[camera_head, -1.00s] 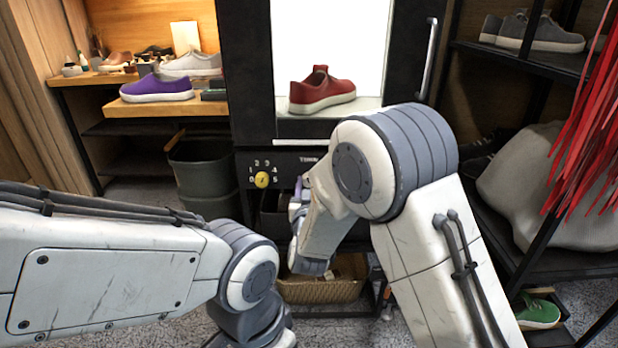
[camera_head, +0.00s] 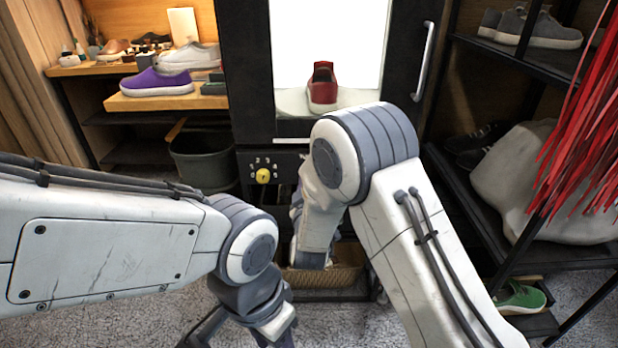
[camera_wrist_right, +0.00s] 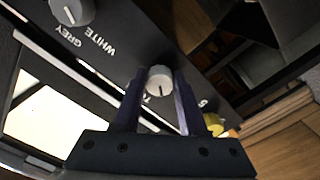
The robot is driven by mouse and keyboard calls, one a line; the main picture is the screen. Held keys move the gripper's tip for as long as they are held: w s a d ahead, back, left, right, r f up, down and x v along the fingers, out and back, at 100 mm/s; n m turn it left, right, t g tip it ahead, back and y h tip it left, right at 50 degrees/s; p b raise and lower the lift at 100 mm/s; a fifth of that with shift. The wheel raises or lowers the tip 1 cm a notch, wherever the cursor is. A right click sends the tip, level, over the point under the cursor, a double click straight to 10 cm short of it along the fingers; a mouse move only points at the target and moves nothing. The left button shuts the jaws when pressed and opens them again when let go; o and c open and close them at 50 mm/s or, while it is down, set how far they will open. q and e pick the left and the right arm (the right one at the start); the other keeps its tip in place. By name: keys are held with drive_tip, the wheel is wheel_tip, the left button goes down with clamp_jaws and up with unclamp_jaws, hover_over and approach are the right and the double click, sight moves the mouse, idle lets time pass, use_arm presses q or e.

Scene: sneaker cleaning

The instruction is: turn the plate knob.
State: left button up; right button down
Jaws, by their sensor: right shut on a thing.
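The plate knob (camera_wrist_right: 159,80), pale grey and round, sits on the black control panel (camera_head: 281,160), beside white lettering only partly readable. In the right wrist view my right gripper (camera_wrist_right: 160,86) has a finger on each side of it and is shut on it. My right arm hides this knob in the head view. The red sneaker (camera_head: 322,87) stands on the plate in the lit cabinet, with one end facing me. My left arm bends down low in the head view; its fingers cannot be made out clearly.
A yellow numbered knob (camera_head: 263,176) is on the panel's left; another grey knob (camera_wrist_right: 72,10) is labelled grey and white. A basket (camera_head: 322,277) is below. Shelves hold a purple sneaker (camera_head: 157,82) at left and a grey sneaker (camera_head: 541,31) at right.

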drive_tip(key=shift+f, duration=0.15)
idle(0.3)
drive_tip(key=shift+c, duration=2.3)
unclamp_jaws()
drive_tip(key=s+p, duration=0.1)
drive_tip(key=s, duration=0.9)
drive_tip(key=shift+s+p, duration=0.3)
drive_tip(key=shift+p, duration=0.05)
